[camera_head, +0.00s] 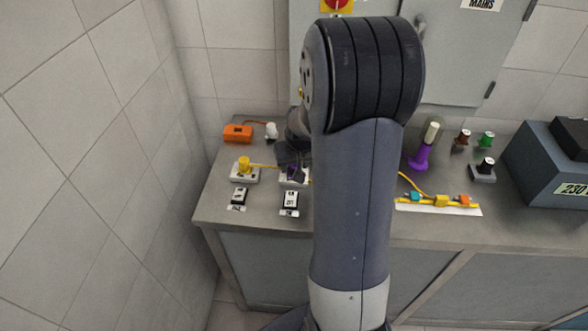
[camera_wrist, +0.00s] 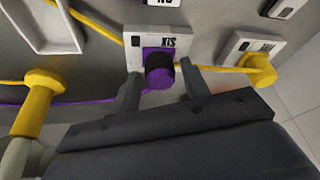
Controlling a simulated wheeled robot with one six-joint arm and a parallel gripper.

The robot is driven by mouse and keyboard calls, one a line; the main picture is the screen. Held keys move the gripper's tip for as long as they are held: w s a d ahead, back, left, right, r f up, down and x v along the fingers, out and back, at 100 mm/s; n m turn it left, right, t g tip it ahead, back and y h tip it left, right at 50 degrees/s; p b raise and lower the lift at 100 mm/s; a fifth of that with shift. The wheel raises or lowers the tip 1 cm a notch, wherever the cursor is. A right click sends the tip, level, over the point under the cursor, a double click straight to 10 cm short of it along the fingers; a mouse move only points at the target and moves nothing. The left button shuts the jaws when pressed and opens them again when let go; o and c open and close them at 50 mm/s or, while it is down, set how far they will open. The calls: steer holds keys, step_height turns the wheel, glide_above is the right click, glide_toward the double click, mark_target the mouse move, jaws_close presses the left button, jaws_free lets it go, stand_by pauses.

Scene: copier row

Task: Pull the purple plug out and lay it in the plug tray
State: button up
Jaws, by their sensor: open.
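The purple plug (camera_wrist: 158,70) sits in a white socket plate marked SIX (camera_wrist: 178,43), with its dark round end toward the camera. My gripper (camera_wrist: 160,85) is open, with one finger on either side of the plug and gaps showing; I cannot tell how deep the fingers reach. In the head view my gripper (camera_head: 292,155) is over the socket, and only a bit of the purple plug (camera_head: 297,174) shows beneath it. A shallow pale-rimmed tray (camera_wrist: 75,28), probably the plug tray, shows at the upper left of the wrist view; my arm appears to hide it in the head view.
A yellow plug (camera_wrist: 260,68) stands in the neighbouring socket. A yellow-and-white upright thing (camera_wrist: 38,100) is at the wrist view's left. A purple-and-white upright thing (camera_head: 424,148) and a grey box (camera_head: 550,170) stand right of my arm.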

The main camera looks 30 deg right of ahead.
jaws_close()
stand_by(0.9)
steer(key=shift+r, duration=0.15)
steer(key=shift+r+p, duration=2.15)
steer(key=shift+r, duration=0.75)
